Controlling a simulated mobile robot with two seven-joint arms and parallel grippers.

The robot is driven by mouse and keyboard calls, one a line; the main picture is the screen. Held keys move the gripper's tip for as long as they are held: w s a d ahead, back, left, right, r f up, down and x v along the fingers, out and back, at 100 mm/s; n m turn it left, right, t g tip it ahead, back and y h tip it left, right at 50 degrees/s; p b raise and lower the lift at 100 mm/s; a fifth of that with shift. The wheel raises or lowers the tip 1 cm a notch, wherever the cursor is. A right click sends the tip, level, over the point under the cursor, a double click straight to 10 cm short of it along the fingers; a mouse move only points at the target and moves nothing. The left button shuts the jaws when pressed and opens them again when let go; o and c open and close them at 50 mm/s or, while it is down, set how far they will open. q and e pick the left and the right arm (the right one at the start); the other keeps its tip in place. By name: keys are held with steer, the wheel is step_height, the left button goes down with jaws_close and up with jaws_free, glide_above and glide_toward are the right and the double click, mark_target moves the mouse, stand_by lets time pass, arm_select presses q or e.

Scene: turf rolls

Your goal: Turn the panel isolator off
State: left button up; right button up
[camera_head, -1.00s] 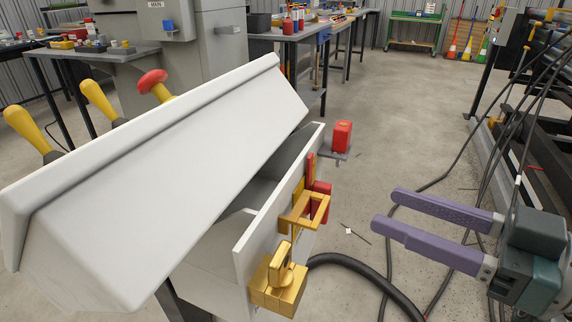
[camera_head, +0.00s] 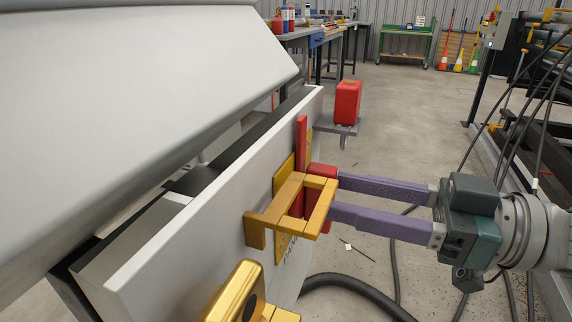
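The panel isolator shows as a red handle (camera_head: 301,145) and red blocks (camera_head: 323,171) on a yellow plate (camera_head: 284,178), fixed to the side of the white panel (camera_head: 210,215). A gold bracket (camera_head: 262,222) stands out in front of the plate and hides part of the red parts. My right gripper (camera_head: 337,197) comes in from the right with its two purple fingers apart. Its fingertips are at the bracket's outer side, close to the red parts. I cannot tell whether they touch or straddle anything. My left gripper is not in view.
A gold padlock-like piece (camera_head: 238,292) sticks out at the panel's lower front. A red box-like object (camera_head: 347,101) stands on a small grey ledge behind the panel. Black cables (camera_head: 350,287) lie on the floor below. Open concrete floor (camera_head: 410,110) lies behind my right gripper.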

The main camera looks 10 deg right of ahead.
steer(key=shift+x, duration=0.85)
jaws_close()
